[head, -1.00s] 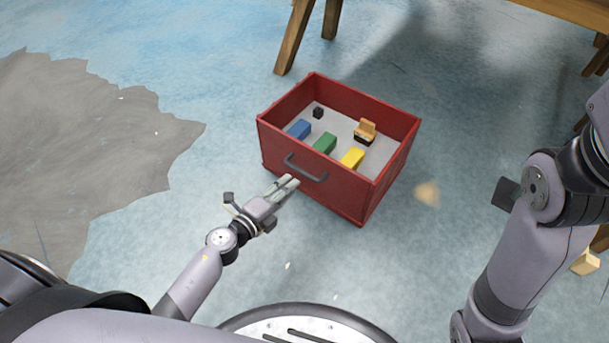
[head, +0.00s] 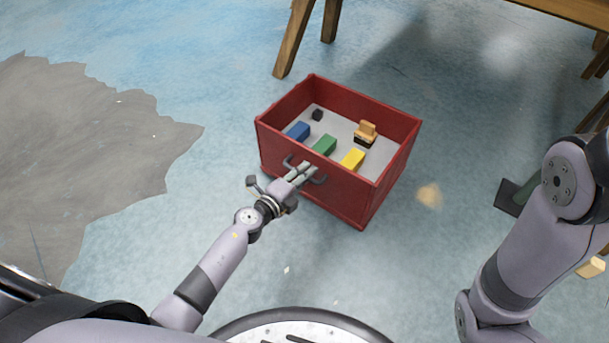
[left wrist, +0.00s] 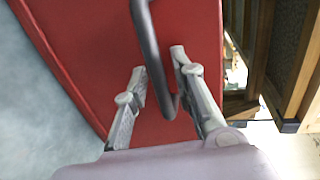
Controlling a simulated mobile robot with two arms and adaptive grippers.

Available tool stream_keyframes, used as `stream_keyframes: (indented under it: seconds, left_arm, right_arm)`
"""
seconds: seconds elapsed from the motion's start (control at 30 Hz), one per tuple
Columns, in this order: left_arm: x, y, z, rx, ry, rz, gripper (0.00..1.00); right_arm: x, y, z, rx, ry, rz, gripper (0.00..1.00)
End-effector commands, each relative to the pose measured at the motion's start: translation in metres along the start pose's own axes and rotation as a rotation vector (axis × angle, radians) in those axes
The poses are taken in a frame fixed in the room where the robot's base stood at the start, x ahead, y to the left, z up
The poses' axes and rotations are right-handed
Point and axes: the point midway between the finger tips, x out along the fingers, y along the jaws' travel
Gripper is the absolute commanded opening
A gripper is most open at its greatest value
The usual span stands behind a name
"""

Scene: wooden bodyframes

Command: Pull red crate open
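The red crate (head: 338,197) stands on the floor in the middle of the head view, open at the top, with a dark bar handle (head: 320,180) on its near side. No grip on the handle shows. The fingers of my right gripper are not in view; only my right arm shows.
Inside the crate lie a blue block (head: 298,131), a green block (head: 324,146), a yellow block (head: 353,159), a small black cube (head: 317,115) and a tan-and-black piece (head: 366,133). Wooden table legs (head: 294,40) stand behind. The floor left of the crate is clear.

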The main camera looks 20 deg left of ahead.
Motion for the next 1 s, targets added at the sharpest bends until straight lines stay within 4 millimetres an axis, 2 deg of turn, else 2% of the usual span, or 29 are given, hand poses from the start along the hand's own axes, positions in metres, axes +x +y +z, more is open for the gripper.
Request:
stream_keyframes:
  seconds: [0.33,1.0]
  left_arm:
    - [-0.0003,0.0002,0.0000,0.000,0.000,0.000,0.00]
    - [0.0017,-0.0001,0.0000,0.000,0.000,0.000,0.00]
  right_arm:
    - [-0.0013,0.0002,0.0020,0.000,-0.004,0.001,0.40]
    - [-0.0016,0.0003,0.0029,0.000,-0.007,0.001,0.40]
